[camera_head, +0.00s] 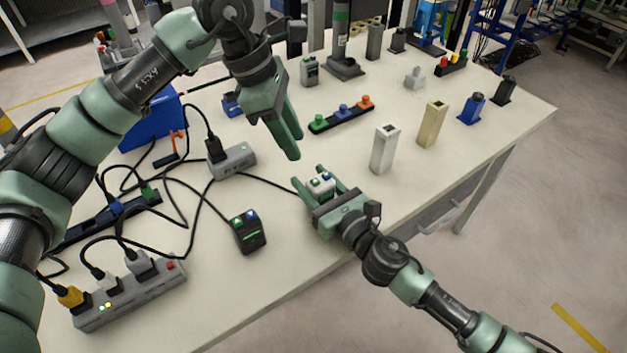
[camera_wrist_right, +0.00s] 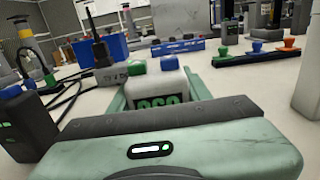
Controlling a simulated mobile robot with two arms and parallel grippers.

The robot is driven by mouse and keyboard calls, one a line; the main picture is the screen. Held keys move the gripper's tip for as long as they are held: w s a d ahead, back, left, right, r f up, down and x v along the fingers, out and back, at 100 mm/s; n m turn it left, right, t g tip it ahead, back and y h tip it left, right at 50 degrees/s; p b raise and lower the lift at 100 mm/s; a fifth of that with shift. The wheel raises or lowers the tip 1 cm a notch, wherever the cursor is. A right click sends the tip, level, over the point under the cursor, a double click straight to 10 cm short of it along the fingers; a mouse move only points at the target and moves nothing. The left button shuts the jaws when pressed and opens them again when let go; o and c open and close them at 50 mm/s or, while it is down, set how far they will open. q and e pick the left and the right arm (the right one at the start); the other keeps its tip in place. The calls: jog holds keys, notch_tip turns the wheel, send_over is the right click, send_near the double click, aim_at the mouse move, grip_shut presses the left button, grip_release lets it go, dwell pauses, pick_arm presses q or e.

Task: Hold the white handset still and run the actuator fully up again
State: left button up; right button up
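The white handset (camera_head: 321,184) stands near the table's front edge with a green and a blue button on top. It also shows in the right wrist view (camera_wrist_right: 158,88), between my right gripper's fingers. My right gripper (camera_head: 309,176) is shut on its sides. My left gripper (camera_head: 296,148) hangs above and a little left of the handset, apart from it, fingers pointing down; I cannot tell whether they are closed together. A grey upright column (camera_head: 341,38) on a dark base stands at the back and may be the actuator.
A black handset (camera_head: 248,231) and a grey power strip (camera_head: 130,296) with cables lie to the left. A grey box (camera_head: 233,161) stands behind. White (camera_head: 384,150) and tan (camera_head: 432,125) posts stand to the right. A black strip with coloured knobs (camera_head: 342,117) lies behind.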

jog(key=c, duration=0.5)
pick_arm(q)
jog(key=shift+c, duration=0.9)
pick_arm(e)
jog(key=shift+c, duration=1.4)
pick_arm(q)
grip_shut()
